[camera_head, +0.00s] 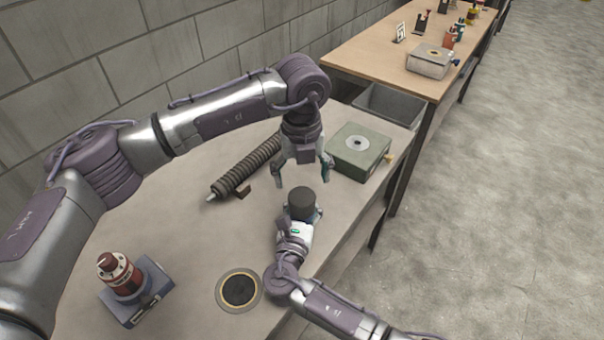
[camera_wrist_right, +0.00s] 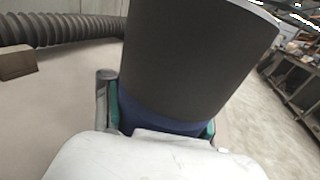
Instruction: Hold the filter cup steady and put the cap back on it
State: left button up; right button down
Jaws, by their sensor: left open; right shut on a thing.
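My right gripper (camera_head: 302,222) is shut on the filter cup (camera_head: 301,205), which looks like a dark grey, flat-topped cylinder. In the right wrist view the cup (camera_wrist_right: 195,60) rises nearly upright above a blue lower band (camera_wrist_right: 160,119); the fingers of the right gripper (camera_wrist_right: 160,112) lie on both sides of that band. I cannot tell whether the dark part includes the cap; no separate cap is clearly seen. My left gripper (camera_head: 303,180) is open and empty, pointing down just above and behind the cup, with its fingers spread apart.
A ribbed hose (camera_head: 245,168) lies left of the cup. A green-grey box (camera_head: 358,150) stands behind right. A black disc with a gold rim (camera_head: 239,290) and a red bottle on a blue-grey base (camera_head: 118,275) are in front. A grey bin (camera_head: 388,105) sits beyond.

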aim_at(302, 196)
pick_arm(q)
jog(key=shift+f, duration=4)
jog(key=c, duration=1.2)
jog(key=m, duration=2.2)
jog(key=shift+m, duration=0.4)
jog(key=o, duration=1.3)
jog(key=shift+c, duration=0.2)
